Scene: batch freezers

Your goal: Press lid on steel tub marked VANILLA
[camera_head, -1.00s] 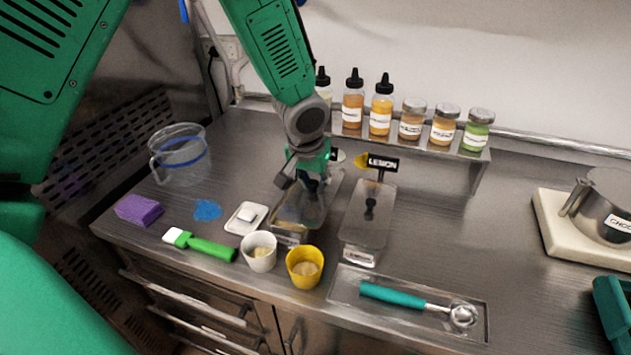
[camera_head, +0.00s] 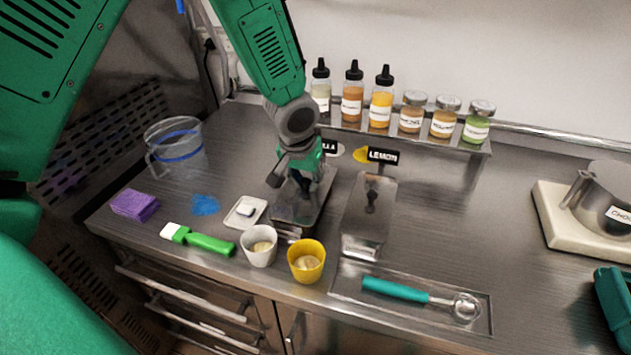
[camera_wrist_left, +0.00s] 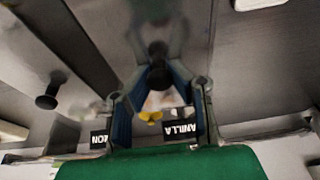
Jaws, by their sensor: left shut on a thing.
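The steel tub (camera_head: 281,229) by the partly hidden VANILLA sign (camera_head: 330,148) stands on the counter, mostly covered by my left gripper (camera_head: 301,190). In the wrist view the sign (camera_wrist_left: 183,129) reads upside down. My left gripper (camera_wrist_left: 157,78) is shut on the black knob (camera_wrist_left: 157,52) of the lid, directly over this tub. The lid appears low on the tub, but I cannot tell whether its rim is fully seated. The neighbouring lidded tub (camera_head: 366,222) stands to the right by the LEMON sign (camera_head: 383,156). My right gripper is not in view.
A white cup (camera_head: 259,246) and a yellow cup (camera_head: 306,261) stand close in front of the tub. A small white dish (camera_head: 245,212) is at its left. Bottles and jars line the shelf (camera_head: 400,137) behind. A scoop (camera_head: 420,295) lies front right.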

